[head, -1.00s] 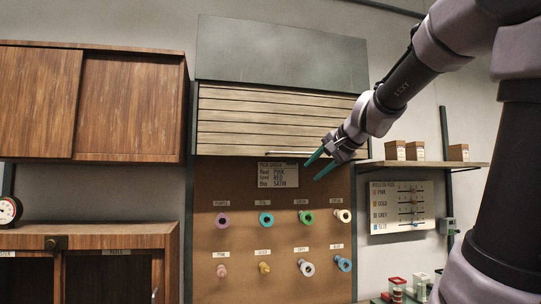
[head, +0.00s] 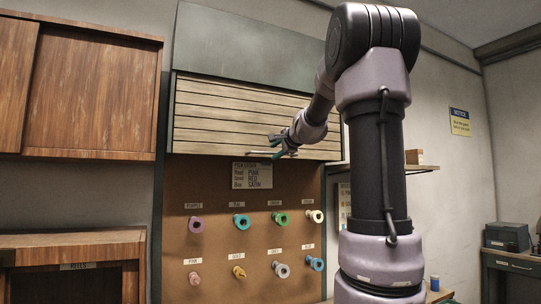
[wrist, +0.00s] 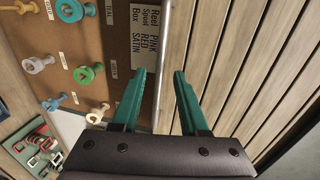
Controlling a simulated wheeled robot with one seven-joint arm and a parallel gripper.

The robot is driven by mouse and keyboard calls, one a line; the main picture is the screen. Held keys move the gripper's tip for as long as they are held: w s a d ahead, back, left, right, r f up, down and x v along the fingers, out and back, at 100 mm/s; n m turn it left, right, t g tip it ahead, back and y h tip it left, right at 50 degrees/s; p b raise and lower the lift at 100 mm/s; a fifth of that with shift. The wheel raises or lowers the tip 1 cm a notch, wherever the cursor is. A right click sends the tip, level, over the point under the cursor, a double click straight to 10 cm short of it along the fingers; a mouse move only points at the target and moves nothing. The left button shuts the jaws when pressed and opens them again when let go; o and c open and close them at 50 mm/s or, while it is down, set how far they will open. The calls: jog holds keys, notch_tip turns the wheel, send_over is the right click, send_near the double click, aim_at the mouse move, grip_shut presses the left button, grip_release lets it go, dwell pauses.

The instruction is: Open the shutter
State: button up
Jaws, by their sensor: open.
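The shutter (head: 235,115) is a panel of pale wooden slats under a grey-green housing, and it is down. Its thin bar handle (head: 259,154) runs along the lower edge. In the wrist view the shutter slats (wrist: 255,60) lie to the right and the handle bar (wrist: 166,50) runs up between the two green fingers of my open gripper (wrist: 160,77). One finger is on each side of the bar, with visible gaps. I cannot tell the depth between fingertips and bar.
Below the shutter is a brown pegboard (head: 215,225) with several coloured spools and a notice card (head: 252,176). A wooden cabinet (head: 90,95) hangs at the left. A shelf with a box (head: 414,157) is at the right, partly behind my arm.

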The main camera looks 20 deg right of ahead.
aim_at(273, 153)
jog(key=shift+x, duration=1.9)
grip_shut()
